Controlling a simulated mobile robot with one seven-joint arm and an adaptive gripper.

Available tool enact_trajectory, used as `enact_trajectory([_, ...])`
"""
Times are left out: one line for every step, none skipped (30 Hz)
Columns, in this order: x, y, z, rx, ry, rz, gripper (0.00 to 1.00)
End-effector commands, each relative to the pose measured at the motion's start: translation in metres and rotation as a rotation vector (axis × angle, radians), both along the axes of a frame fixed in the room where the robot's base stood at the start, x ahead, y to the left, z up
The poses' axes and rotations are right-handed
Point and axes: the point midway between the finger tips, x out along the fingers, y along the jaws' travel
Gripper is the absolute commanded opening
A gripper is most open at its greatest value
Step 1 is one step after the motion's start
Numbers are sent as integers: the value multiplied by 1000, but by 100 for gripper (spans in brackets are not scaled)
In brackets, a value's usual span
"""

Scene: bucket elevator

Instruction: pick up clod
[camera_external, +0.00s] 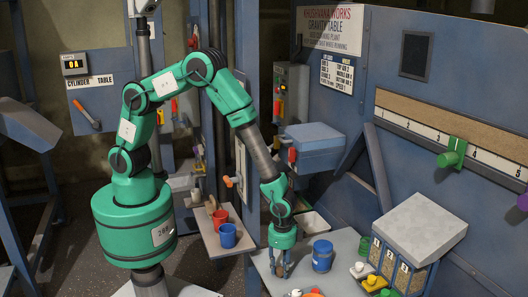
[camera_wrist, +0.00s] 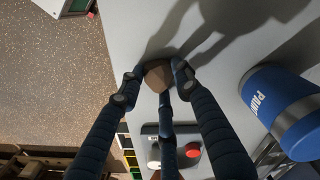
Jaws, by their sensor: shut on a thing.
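The clod (camera_wrist: 158,76) is a small brown lump in the wrist view, at the tips of my gripper's fingers. My gripper (camera_wrist: 160,85) is shut on it, with dark blue jointed fingers around it. In the external view my gripper (camera_external: 279,268) points down over the grey table (camera_external: 343,275), near its left edge. Whether the clod touches the table I cannot tell.
A blue can (camera_external: 322,255) stands right of my gripper; the wrist view shows it too (camera_wrist: 285,110). A box with red and white buttons (camera_wrist: 178,131) is close to the fingers. A compartment box (camera_external: 388,262) is farther right. Red (camera_external: 220,217) and blue (camera_external: 228,235) cups stand on a shelf left.

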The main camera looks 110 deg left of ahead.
Motion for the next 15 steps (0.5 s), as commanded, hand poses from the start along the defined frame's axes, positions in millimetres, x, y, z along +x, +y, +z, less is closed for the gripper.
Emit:
enact_trajectory([1, 0, 2, 0, -1, 0, 7])
enact_trajectory([1, 0, 4, 0, -2, 0, 7])
enact_trajectory([1, 0, 6, 0, -2, 0, 7])
enact_trajectory([1, 0, 9, 0, -3, 0, 7])
enact_trajectory([1, 0, 12, 0, -3, 0, 7])
enact_trajectory([1, 0, 16, 1, -3, 0, 7])
enact_trajectory([1, 0, 19, 0, -3, 0, 7])
enact_trajectory([1, 0, 23, 0, -2, 0, 7])
enact_trajectory([1, 0, 28, 0, -2, 0, 7])
enact_trajectory([1, 0, 33, 0, -2, 0, 7])
enact_trajectory([1, 0, 38, 0, -3, 0, 7])
enact_trajectory([1, 0, 44, 0, -3, 0, 7])
enact_trajectory([1, 0, 49, 0, -3, 0, 7])
enact_trajectory([0, 0, 53, 0, -2, 0, 7])
enact_trajectory([1, 0, 60, 0, -2, 0, 7])
